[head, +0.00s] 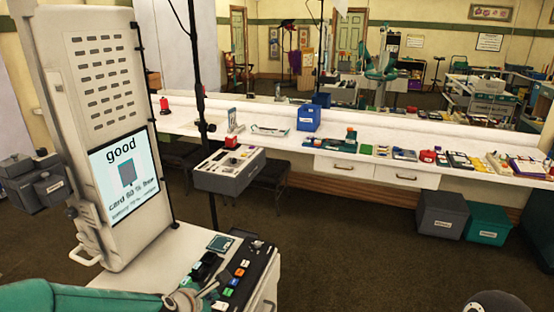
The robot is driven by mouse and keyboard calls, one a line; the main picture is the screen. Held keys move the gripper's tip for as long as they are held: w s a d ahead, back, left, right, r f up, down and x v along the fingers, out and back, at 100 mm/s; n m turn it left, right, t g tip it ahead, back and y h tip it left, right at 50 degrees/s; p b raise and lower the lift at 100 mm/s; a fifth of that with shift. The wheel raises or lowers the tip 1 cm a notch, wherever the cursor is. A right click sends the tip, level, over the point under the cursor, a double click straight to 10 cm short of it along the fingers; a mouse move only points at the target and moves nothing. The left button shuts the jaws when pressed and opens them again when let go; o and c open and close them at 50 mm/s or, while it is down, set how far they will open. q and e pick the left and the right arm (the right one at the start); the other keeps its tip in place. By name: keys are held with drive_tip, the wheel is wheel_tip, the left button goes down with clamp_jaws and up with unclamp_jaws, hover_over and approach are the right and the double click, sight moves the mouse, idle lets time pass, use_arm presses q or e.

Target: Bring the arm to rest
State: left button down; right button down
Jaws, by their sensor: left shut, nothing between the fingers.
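My left arm (60,300) is teal and comes in low from the left. My left gripper (196,297) is shut and empty, at the near side of the console in front of the tall white machine. The console (246,272) has a dark panel with several coloured buttons and a knob. I cannot tell whether the fingers touch it. My right gripper is not in view; a dark rounded shape shows at the bottom right edge.
The white machine (103,110) has a screen (125,180) reading "good". A grey control box (228,172) stands beyond it. A long white counter (270,143) holds a blue bin (309,118) and many small items. Grey (442,214) and teal (488,223) bins stand below. The floor at centre right is clear.

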use_arm(q)
drive_tip(key=s+f+m+g+b, duration=0.25)
drive_tip(key=s+f+m, duration=0.25)
drive_tip(key=f, duration=0.6)
drive_tip(key=s+f+m+g+b, duration=0.25)
drive_tip(key=s+f+m, duration=0.3)
drive_tip(key=f, duration=0.55)
drive_tip(key=s+d+f+m+g+h+b, duration=0.1)
drive_tip(key=s+d+f+m+g+b, duration=0.2)
drive_tip(key=s+f+m, duration=0.8)
drive_tip(key=s+f, duration=0.1)
drive_tip(key=s, duration=0.3)
drive_tip(key=shift+d+f+m+h+b, duration=0.25)
drive_tip(key=shift+f+m+h+b, duration=0.1)
drive_tip(key=shift+f+h+b, duration=0.05)
drive_tip(key=shift+a, duration=0.1)
